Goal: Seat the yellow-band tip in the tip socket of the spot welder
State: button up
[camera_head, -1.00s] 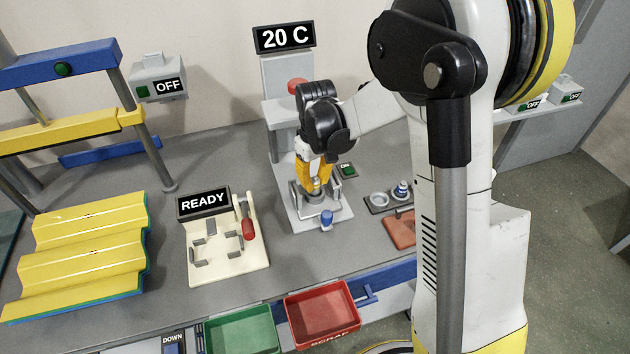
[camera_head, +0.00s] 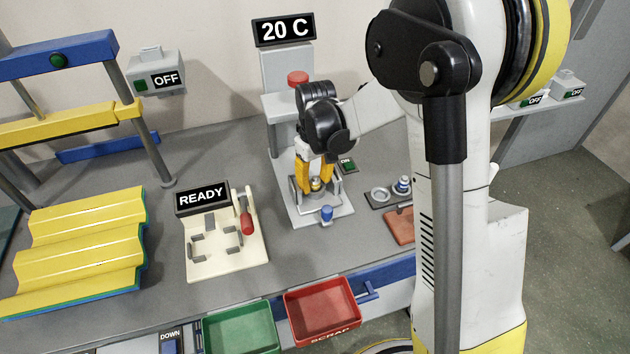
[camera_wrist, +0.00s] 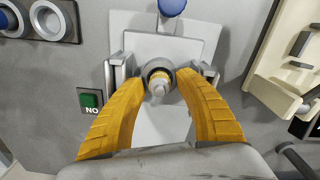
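The yellow-band tip (camera_wrist: 158,82) stands in the round grey tip socket (camera_wrist: 155,66) of the spot welder (camera_head: 290,124). It looks roughly upright, with its narrow end toward the wrist camera; how deep it sits is hidden. In the head view the tip (camera_head: 315,185) shows between my fingers. My gripper (camera_wrist: 162,72) is open, one yellow finger on each side of the tip, with a visible gap on both sides. It also shows low over the welder's base in the head view (camera_head: 315,182).
A blue knob (camera_head: 327,212) is at the front of the welder base. A green ON button (camera_head: 348,166) is beside it. A tip holder (camera_head: 376,204) with a blue-banded tip (camera_head: 403,186) lies to the right. A cream fixture (camera_head: 227,262) stands left; red (camera_head: 322,312) and green (camera_head: 240,332) trays are in front.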

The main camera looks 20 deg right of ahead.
aim_at(316, 178)
notch_tip(316, 178, up, 12)
dwell(0.5)
dwell(0.3)
jog(key=s+r+m+t, duration=0.1)
jog(key=s+r+t, duration=0.1)
jog(key=s, duration=0.8)
jog(key=s+r+m+t, duration=0.2)
jog(key=s+t, duration=0.3)
jog(key=s, duration=0.5)
jog(key=shift+r+m, duration=0.15)
jog(key=shift+m, duration=0.15)
